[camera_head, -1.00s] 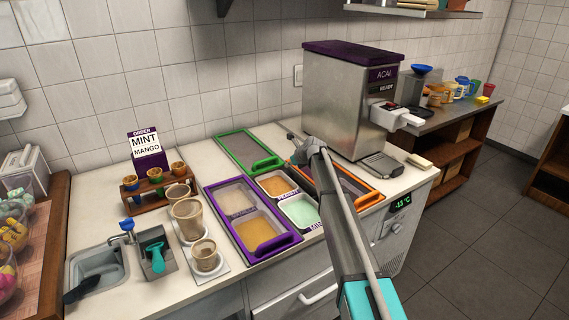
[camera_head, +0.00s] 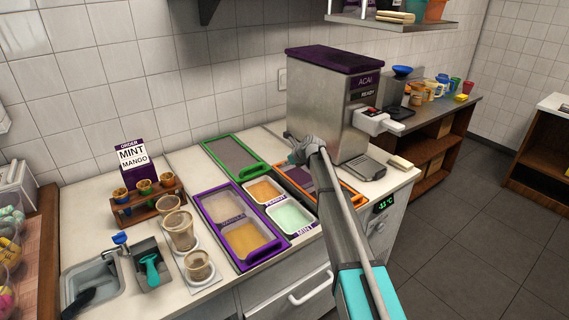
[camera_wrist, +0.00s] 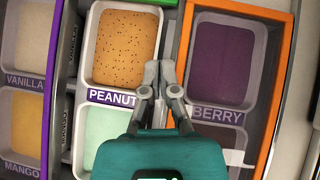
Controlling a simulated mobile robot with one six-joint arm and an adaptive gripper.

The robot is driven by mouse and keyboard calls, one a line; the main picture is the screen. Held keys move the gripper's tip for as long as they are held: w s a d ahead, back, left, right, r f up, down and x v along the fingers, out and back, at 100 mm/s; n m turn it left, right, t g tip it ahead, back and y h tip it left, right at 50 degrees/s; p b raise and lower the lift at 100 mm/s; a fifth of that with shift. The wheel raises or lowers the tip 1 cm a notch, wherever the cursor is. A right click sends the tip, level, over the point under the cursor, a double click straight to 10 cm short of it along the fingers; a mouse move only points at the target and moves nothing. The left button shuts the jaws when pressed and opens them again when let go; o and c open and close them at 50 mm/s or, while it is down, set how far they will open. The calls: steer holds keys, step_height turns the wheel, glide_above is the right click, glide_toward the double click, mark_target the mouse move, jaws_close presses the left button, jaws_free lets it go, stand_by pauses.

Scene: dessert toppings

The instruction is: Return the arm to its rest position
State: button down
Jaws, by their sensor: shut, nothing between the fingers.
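My gripper (camera_wrist: 160,78) is shut and empty. In the wrist view its fingertips point between the peanut tub (camera_wrist: 122,50) and the berry tub (camera_wrist: 222,62). In the head view my gripper (camera_head: 296,152) hangs over the orange-framed case at the counter's back, in front of the acai machine. My arm reaches up from the lower right. I cannot tell the exact height of the fingertips above the tubs.
The acai machine (camera_head: 330,105) stands close behind my gripper. The purple-framed case (camera_head: 273,247), the green-framed lid (camera_head: 208,148), several cups and a cone rack (camera_head: 150,203) fill the counter to the left. Floor at the right is clear.

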stand_by(0.3)
steer(key=s+d+f+n+g+h, duration=0.1)
steer(key=s+d+n, duration=0.2)
steer(key=s, duration=0.4)
steer(key=s+d+f+n+g+h, duration=0.1)
steer(key=s+d+n, duration=0.3)
steer(key=s+n, duration=0.2)
steer(key=s+d+f+n+g+h, duration=0.1)
steer(key=s+d+n, duration=0.3)
steer(key=s, duration=0.5)
steer(key=shift+s+d+f, duration=0.15)
steer(key=shift+d+f, duration=0.1)
steer(key=shift+f, duration=0.05)
steer(key=s+d+n+g+h, duration=0.1)
steer(key=s+d+n, duration=0.2)
steer(key=s, duration=0.4)
steer(key=s+d+n+g+h, duration=0.1)
steer(key=s+d+n, duration=0.2)
steer(key=s+n, duration=0.2)
steer(key=s+d+f+n+g+h, duration=0.1)
steer(key=s+d+n, duration=0.3)
steer(key=s, duration=0.6)
steer(key=shift+s+n+h, duration=0.35)
steer(key=shift+n+h, duration=0.05)
steer(key=shift+n, duration=0.2)
steer(key=shift+a+f, duration=0.1)
